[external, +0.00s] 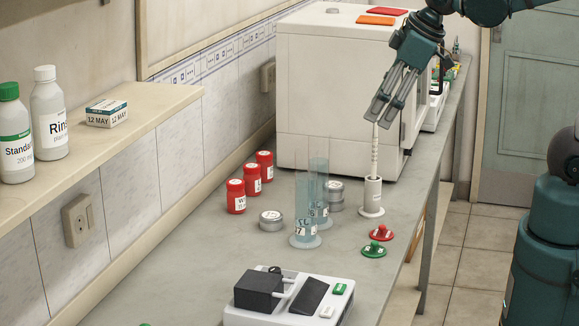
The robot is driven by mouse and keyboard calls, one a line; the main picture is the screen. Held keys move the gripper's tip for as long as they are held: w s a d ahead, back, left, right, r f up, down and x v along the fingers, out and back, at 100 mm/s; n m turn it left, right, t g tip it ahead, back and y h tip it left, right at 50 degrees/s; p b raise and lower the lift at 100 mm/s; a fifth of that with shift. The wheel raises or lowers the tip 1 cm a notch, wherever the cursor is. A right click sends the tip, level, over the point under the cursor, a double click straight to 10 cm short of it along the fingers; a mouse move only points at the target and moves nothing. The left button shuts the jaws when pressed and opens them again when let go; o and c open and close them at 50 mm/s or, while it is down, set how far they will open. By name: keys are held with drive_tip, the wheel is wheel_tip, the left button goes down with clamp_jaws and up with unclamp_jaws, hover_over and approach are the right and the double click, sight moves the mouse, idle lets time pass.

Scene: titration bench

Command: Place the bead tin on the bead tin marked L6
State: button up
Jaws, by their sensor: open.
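Two round silver tins stand on the bench in the external view. One tin (271,221) is left of the tall clear cylinders, and its lid carries a pale label. The other tin (335,193) is behind and right of them, partly hidden by the glass. I cannot read L6 on either, so I cannot tell which is marked. My gripper (377,117) is open and points down at the back right, above the bench and apart from both tins. Its fingertips appear near the top of a thin white rod (375,150) standing in a grey holder (372,195). Whether they touch it is unclear.
Two tall clear cylinders (304,225) with blue liquid stand between the tins. Several red jars (235,197) line the wall side. Red (381,233) and green (374,250) knobbed discs lie near the right edge. A device (290,300) stands in front; a white cabinet (330,85) stands behind.

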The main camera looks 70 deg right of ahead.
drive_tip(key=s+a+m+t, duration=0.1)
drive_tip(key=s+a+m, duration=0.1)
drive_tip(key=s+a, duration=0.2)
drive_tip(key=shift+s+m+t+y, duration=0.3)
drive_tip(key=shift+s+t, duration=0.1)
drive_tip(key=shift+s, duration=0.5)
wheel_tip(320, 180, down, 7)
drive_tip(key=b, duration=0.7)
idle(0.8)
